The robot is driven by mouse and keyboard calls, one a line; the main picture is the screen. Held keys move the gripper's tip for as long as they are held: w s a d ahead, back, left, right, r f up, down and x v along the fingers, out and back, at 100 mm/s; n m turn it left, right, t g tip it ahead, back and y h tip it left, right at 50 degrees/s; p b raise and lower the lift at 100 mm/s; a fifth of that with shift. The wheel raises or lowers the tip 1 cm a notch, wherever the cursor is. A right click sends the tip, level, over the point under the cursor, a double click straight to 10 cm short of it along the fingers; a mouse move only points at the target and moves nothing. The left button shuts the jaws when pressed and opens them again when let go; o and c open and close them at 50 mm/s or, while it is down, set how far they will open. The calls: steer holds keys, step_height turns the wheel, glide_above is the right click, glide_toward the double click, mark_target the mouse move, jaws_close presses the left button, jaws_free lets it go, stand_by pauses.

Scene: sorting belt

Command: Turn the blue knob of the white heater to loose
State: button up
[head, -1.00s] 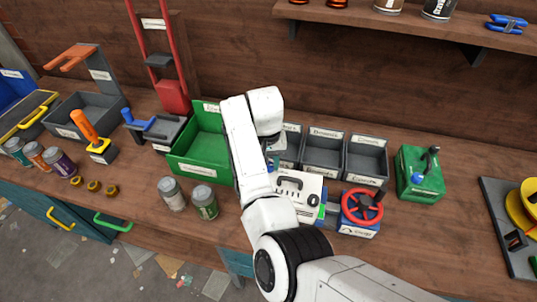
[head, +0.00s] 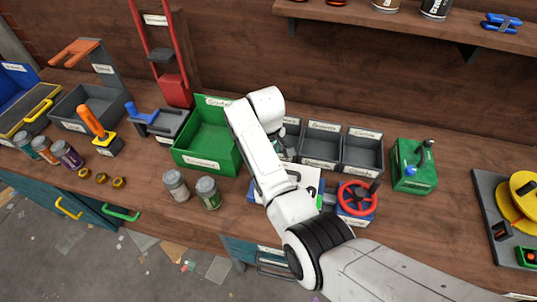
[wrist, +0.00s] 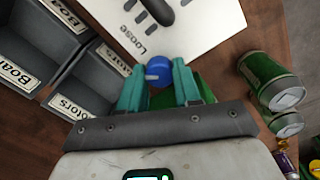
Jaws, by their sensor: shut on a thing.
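The white heater (head: 305,177) stands on the bench in the head view, largely covered by my arm. In the wrist view its white panel (wrist: 185,32) shows dark slots, a dark handle and the word "Loose". The blue knob (wrist: 158,73) lies between the teal fingers of my gripper (wrist: 159,75), which are shut on it from both sides. A light mark shows on the knob, but I cannot tell exactly where it points. In the head view the knob and fingertips are hidden behind my arm.
A green crate (head: 207,163) stands left of my arm, with two cans (head: 175,186) (head: 208,193) in front. Grey bins (head: 320,147) stand behind the heater. A red wheel (head: 357,183) is close on its right, and a green canister (head: 413,180) stands farther right.

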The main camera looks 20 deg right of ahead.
steer(key=shift+n, duration=0.3)
steer(key=o, duration=1.1)
steer(key=shift+c, duration=0.2)
step_height(320, 180, up, 11)
steer(key=b, duration=0.1)
steer(key=shift+a+b, duration=0.2)
steer(key=shift+b, duration=0.2)
steer(key=shift+s+f, duration=0.15)
